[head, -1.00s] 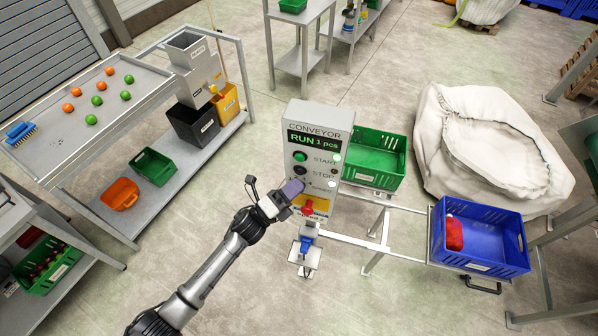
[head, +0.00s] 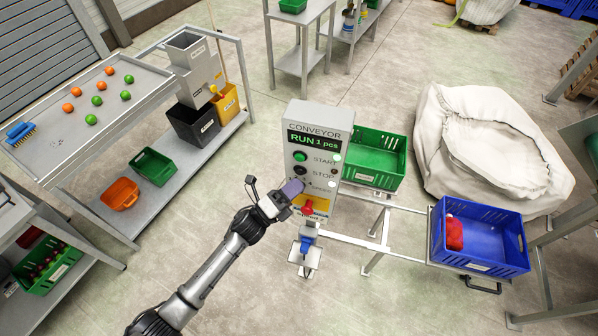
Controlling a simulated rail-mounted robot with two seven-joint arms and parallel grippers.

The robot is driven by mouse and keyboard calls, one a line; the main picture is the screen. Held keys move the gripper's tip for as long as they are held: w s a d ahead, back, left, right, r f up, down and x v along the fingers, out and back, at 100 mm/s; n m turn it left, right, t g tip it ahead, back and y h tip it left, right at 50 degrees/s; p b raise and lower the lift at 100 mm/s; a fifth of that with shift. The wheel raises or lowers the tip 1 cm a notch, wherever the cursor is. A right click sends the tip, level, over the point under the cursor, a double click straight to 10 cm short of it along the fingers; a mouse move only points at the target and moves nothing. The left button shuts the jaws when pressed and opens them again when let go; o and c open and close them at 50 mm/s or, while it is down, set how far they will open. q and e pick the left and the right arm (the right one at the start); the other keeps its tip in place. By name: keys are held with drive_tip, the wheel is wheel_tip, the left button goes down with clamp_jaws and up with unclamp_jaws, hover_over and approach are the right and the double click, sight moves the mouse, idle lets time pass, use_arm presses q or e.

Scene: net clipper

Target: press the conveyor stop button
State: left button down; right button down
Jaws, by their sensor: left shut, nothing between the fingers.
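The conveyor control box (head: 319,135) stands in the middle of the head view, its display reading RUN 1 pcs. On its face are a green START button (head: 300,157) and, below it, a dark STOP button (head: 299,169). A red button (head: 307,208) sits on a yellow plate near the bottom. My left gripper (head: 293,188) is shut and empty, with its fingertips just below the STOP button and over the speed control area, partly hiding it. I cannot tell whether the fingertips touch the panel. My right gripper is not in view.
A green crate (head: 398,165) is right of the box, and a blue crate (head: 436,225) holding a red item stands on the frame farther right. A large white bag (head: 430,130) is behind. A table (head: 60,145) with orange and green balls is at left.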

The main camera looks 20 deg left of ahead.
use_arm(q)
drive_tip(key=shift+w, duration=0.1)
idle(0.4)
drive_tip(key=shift+w+b, duration=0.3)
drive_tip(key=shift+b, duration=0.05)
drive_tip(key=shift+w+b, duration=0.3)
drive_tip(key=shift+w, duration=0.15)
idle(0.7)
drive_tip(key=shift+s, duration=0.15)
drive_tip(key=shift+s+p, duration=0.3)
drive_tip(key=shift+s, duration=0.4)
